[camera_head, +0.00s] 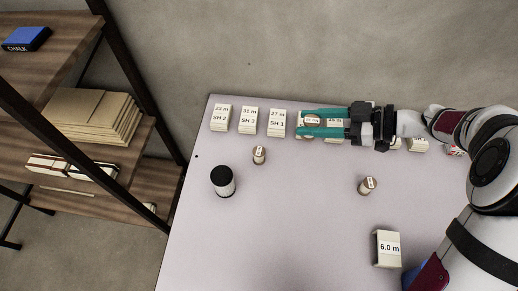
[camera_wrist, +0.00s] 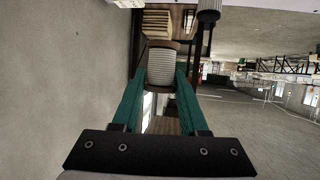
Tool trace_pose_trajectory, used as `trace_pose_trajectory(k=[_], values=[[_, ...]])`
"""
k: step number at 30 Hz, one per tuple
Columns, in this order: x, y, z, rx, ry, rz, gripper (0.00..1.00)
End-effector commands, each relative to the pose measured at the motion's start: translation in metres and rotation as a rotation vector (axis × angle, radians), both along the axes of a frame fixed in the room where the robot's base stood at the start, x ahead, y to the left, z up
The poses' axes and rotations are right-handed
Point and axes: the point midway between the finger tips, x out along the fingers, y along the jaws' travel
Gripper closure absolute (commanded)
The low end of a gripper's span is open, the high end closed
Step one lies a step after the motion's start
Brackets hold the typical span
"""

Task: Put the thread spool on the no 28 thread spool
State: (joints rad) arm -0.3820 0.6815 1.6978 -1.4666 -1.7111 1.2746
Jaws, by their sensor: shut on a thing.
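My gripper (camera_head: 304,122) reaches in from the right above the row of labelled blocks at the back of the table. Its teal fingers are shut on a thread spool (camera_head: 313,120) with a brown top and a small label. In the wrist view the held spool (camera_wrist: 162,66) shows pale ribbed thread between brown ends, with my fingers (camera_wrist: 161,80) on both sides. Two small spools stand on the table: one left of centre (camera_head: 259,155), one to the right (camera_head: 368,186). Their labels are too small to read, so I cannot tell which spool is no 28.
Pale blocks marked SH 2 (camera_head: 221,117), SH 3 (camera_head: 248,120) and SH 1 (camera_head: 276,122) stand along the back edge; my gripper partly covers others. A black-topped white cylinder (camera_head: 223,181) stands left. A 6.0 m block (camera_head: 388,249) stands front right. The table's (camera_head: 290,220) middle is clear.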

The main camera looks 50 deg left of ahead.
Motion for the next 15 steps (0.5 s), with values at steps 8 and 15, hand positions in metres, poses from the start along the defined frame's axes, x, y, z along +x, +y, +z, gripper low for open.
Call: trace_pose_trajectory(k=[8,15], values=[[-0.022,0.033,-0.050,-0.002,0.003,0.006,1.00],[-0.056,0.088,-0.089,-0.002,0.001,0.004,1.00]])
